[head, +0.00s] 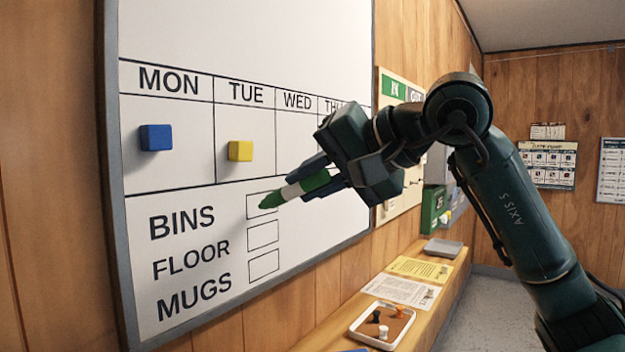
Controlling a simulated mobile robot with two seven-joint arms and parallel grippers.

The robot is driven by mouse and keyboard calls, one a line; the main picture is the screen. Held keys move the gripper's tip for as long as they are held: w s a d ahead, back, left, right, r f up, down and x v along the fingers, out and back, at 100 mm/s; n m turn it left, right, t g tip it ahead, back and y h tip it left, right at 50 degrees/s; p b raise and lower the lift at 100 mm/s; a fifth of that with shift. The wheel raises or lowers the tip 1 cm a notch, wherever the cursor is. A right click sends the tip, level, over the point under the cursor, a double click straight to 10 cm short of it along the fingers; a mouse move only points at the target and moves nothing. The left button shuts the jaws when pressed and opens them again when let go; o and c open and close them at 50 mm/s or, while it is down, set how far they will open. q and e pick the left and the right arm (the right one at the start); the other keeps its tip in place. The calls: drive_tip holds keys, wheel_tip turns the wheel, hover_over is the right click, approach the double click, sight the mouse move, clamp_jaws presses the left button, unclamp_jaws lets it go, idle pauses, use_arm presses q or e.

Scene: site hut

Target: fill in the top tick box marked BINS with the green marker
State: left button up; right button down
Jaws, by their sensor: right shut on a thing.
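The whiteboard (170,235) fills the left of the head view, with BINS, FLOOR and MUGS in its lower part. The BINS tick box (255,199) is the top one of a column of boxes. It looks white inside where it shows. My right gripper (314,178) is shut on the green marker (272,198), which has a white band. The marker's green tip points left and overlaps the lower part of the BINS box. I cannot tell whether the tip touches the board. The marker and gripper hide the box's right side. My left gripper is out of view.
A blue block (156,138) is on the board under MON and a yellow block (240,151) under TUE. Below, a ledge (325,335) holds a tray (362,336) with pins, papers (402,291) and a grey item (443,248). A green box (433,210) stands behind.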

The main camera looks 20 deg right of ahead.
drive_tip(key=shift+w+a+p, duration=0.3)
drive_tip(key=shift+w+a, duration=0.05)
drive_tip(key=shift+w, duration=0.1)
drive_tip(key=shift+d, duration=0.1)
drive_tip(key=shift+w+d, duration=0.25)
drive_tip(key=shift+d, duration=0.1)
idle(0.4)
drive_tip(key=shift+w+d+p, duration=0.3)
drive_tip(key=shift+w+d, duration=0.05)
drive_tip(key=shift+w+d, duration=0.25)
drive_tip(key=shift+d, duration=0.05)
drive_tip(key=shift+w+d, duration=0.1)
idle(0.4)
